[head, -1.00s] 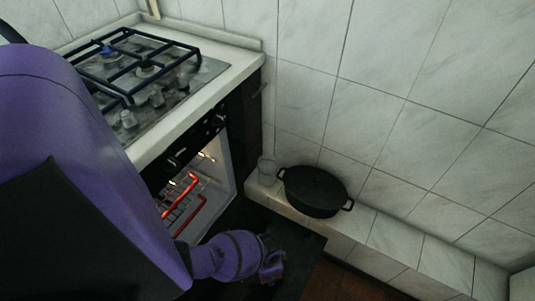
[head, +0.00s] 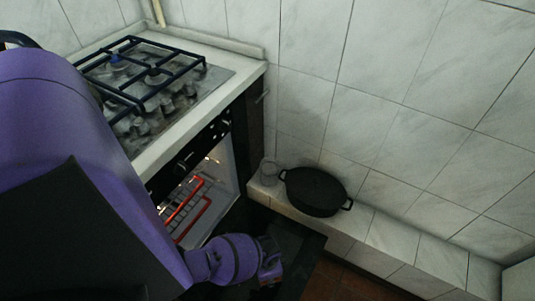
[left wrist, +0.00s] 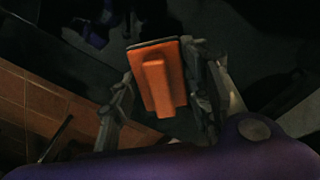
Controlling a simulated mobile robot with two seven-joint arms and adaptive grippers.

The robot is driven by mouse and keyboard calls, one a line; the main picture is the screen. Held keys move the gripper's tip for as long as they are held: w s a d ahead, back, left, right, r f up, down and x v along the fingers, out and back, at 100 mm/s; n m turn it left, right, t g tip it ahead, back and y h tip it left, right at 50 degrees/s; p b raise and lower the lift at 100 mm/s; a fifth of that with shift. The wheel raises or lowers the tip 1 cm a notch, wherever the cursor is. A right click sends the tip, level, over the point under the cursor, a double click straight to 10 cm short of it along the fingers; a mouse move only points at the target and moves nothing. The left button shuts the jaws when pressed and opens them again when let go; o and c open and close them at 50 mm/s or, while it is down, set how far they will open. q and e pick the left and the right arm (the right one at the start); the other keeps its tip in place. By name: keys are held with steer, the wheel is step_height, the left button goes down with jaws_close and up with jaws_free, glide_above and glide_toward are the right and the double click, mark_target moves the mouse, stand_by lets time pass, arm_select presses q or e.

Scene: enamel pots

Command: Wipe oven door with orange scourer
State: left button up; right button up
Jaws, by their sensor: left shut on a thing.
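The oven door (head: 304,246) is open and lowered, a dark panel in front of the glowing oven interior. My left gripper (head: 271,266) is low over this door in the head view. In the left wrist view, the orange scourer (left wrist: 160,78), a flat block with a raised grip, sits between the fingers of my left gripper (left wrist: 163,97), which is shut on it. The scourer can hardly be made out in the head view, and I cannot tell whether it touches the door. My right gripper is not in view.
Red heating elements (head: 187,212) and a rack show inside the oven. A black pot (head: 316,190) and a clear glass (head: 268,172) stand on the tiled ledge (head: 385,228) beside the door. A gas hob (head: 153,80) is above. Brown floor tiles (head: 345,283) show at the bottom.

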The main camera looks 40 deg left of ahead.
arm_select(q)
step_height(320, 180, up, 2)
steer(key=shift+w+r+p, duration=0.1)
steer(key=shift+p, duration=0.6)
steer(key=shift+r+p, duration=0.9)
steer(key=shift+r, duration=0.15)
